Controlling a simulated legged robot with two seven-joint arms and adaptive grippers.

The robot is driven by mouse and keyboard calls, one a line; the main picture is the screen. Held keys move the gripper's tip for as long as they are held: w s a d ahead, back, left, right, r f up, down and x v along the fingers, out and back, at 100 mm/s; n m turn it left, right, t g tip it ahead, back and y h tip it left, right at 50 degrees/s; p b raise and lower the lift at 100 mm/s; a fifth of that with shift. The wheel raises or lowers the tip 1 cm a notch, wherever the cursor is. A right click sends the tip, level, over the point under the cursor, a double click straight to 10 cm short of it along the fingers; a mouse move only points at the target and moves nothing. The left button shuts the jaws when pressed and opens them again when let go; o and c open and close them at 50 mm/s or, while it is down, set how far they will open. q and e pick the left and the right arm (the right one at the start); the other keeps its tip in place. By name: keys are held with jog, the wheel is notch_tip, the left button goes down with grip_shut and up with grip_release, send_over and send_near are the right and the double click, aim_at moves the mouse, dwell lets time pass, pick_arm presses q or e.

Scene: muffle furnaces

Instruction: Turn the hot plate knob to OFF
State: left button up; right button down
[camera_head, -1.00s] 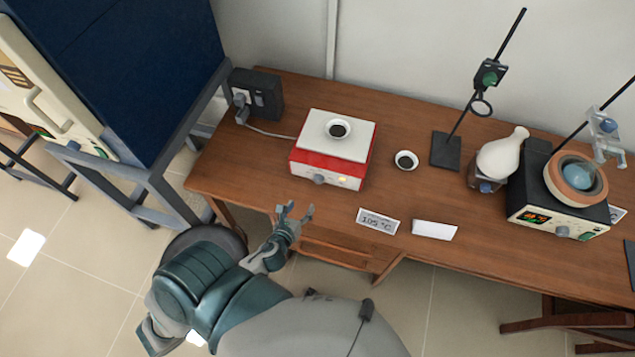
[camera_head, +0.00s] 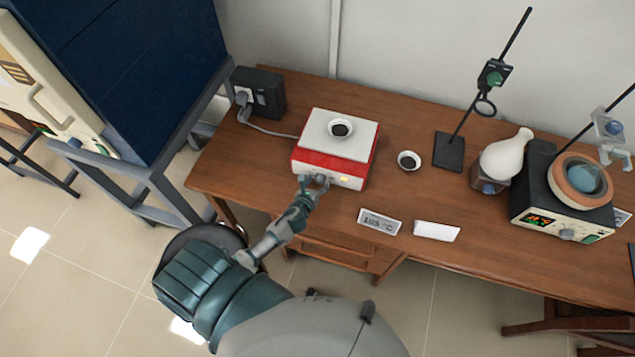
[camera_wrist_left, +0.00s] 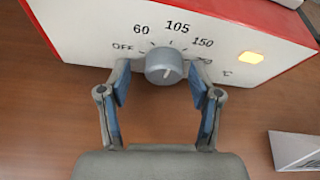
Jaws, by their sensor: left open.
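The red and white hot plate (camera_head: 336,147) stands on the wooden table, with a small white dish of dark material (camera_head: 341,129) on top. Its grey knob (camera_wrist_left: 165,67) is on the front panel, with the marks OFF, 60, 105 and 150 around it in the left wrist view. A lit yellow indicator (camera_wrist_left: 250,57) is to the right of the knob. My left gripper (camera_head: 314,184) is at the front of the hot plate. In the left wrist view its open fingers (camera_wrist_left: 164,90) stand on either side of the knob, with gaps to it. My right gripper is not in view.
A second small dish (camera_head: 408,160) is right of the hot plate. A 105 °C label (camera_head: 379,222) and a white card (camera_head: 437,231) lie along the front edge. A retort stand (camera_head: 448,152) and another heater (camera_head: 552,222) are farther right. A power box (camera_head: 259,92) stands behind left.

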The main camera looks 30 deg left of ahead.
pick_arm(q)
jog(key=shift+d, duration=0.25)
jog(key=c, duration=1.1)
jog(key=shift+c, duration=0.2)
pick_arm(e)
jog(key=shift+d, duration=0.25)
